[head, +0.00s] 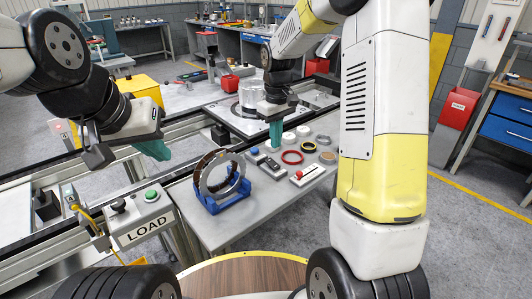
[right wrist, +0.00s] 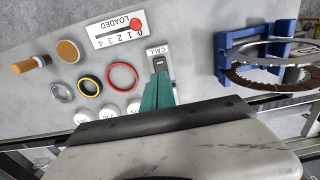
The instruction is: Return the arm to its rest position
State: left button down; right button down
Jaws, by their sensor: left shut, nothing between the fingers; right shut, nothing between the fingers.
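My right gripper (head: 276,136) points down over the grey work table (head: 265,215), its green fingers together and nothing between them. In the right wrist view its fingers (right wrist: 158,92) appear in front of the grey CALL box (right wrist: 159,60); I cannot tell how high above it they are. My left gripper (head: 155,149) is at the left over the rail, green fingers closed and empty, apart from the table. The right arm bends up from my base and forward across the right of the head view.
A blue stand (head: 212,203) holds a clutch disc and ring upright. A red ring (head: 292,157), a yellow-black ring (right wrist: 89,86), white pucks and a LOADED counter (right wrist: 117,29) lie on the table. The LOAD box (head: 146,222) with a green button stands at front left.

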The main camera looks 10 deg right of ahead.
jog(key=s+d+r+m+t+y, duration=0.1)
jog(key=s+d+r+m+t, duration=0.15)
jog(key=s+r, duration=0.85)
jog(key=s+r+m+t+y, duration=0.1)
jog(key=s+r+m+t, duration=0.2)
jog(key=s, duration=1)
jog(key=shift+m+t, duration=0.35)
